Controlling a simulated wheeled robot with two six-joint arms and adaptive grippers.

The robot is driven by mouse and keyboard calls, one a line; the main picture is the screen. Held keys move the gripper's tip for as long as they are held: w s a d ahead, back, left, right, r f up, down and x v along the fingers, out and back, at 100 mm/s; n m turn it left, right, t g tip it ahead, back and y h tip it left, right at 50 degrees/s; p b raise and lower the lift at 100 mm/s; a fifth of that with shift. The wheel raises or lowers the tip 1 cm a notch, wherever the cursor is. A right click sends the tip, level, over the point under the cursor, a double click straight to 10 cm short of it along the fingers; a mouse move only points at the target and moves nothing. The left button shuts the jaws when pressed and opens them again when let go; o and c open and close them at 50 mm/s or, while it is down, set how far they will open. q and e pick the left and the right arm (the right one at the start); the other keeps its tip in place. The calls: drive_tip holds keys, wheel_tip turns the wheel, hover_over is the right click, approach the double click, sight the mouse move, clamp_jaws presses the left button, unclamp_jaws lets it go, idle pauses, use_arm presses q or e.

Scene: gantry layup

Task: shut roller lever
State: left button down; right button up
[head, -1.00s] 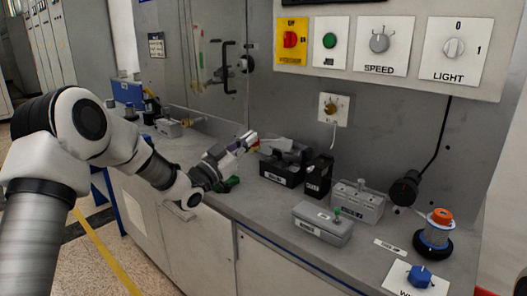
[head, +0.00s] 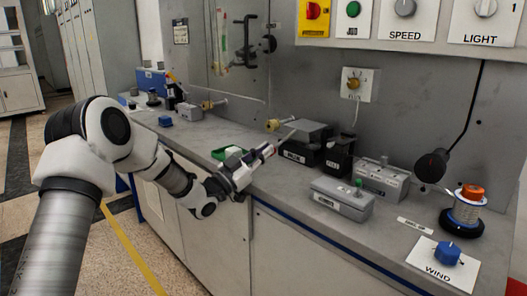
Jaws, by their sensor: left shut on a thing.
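The black labelled unit (head: 297,155) with a dark grey top block stands on the bench, right of my left gripper. A thin, light lever (head: 287,138) slants from it down toward my gripper; I take it to be the roller lever. My left gripper (head: 268,152) reaches in from the left, just in front of the unit. It is shut at the lever's near end, and the fingers hide the part they hold. The label is too small to read surely. My right gripper is out of view.
A green tray (head: 228,153) lies behind my left gripper. A black block (head: 338,157), a grey box with a green knob (head: 341,199) and another grey box (head: 383,179) stand to the right.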

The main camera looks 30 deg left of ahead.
use_arm(q)
drive_tip(key=shift+s+f, duration=0.1)
drive_tip(key=shift+f, duration=0.6)
drive_tip(key=v, duration=0.5)
drive_tip(key=shift+a+f, duration=0.1)
drive_tip(key=shift+a, duration=0.25)
drive_tip(key=s+a, duration=0.2)
drive_tip(key=s, duration=0.3)
drive_tip(key=s+d+f+g, duration=0.2)
drive_tip(key=d+f+g, duration=0.15)
drive_tip(key=f, duration=0.55)
drive_tip(key=s+d+f+g, duration=0.2)
drive_tip(key=d+f, duration=0.3)
drive_tip(key=f, duration=0.3)
drive_tip(key=s+d+f+g, duration=0.2)
drive_tip(key=d+f, duration=0.3)
drive_tip(key=f, duration=0.4)
drive_tip(key=s+d+f+n+g+y, duration=0.25)
drive_tip(key=s+f+g, duration=0.25)
drive_tip(key=s+f, duration=0.55)
drive_tip(key=s+a+f+n+g+y, duration=0.2)
drive_tip(key=s+f+g+y, duration=0.15)
drive_tip(key=s, duration=0.55)
drive_tip(key=s+a+f+n+g+y, duration=0.25)
drive_tip(key=s+f+g, duration=0.2)
drive_tip(key=s, duration=0.55)
wheel_tip(320, 180, up, 19)
drive_tip(key=p, duration=1.9)
drive_tip(key=shift+n+p, duration=0.3)
drive_tip(key=shift+p, duration=0.1)
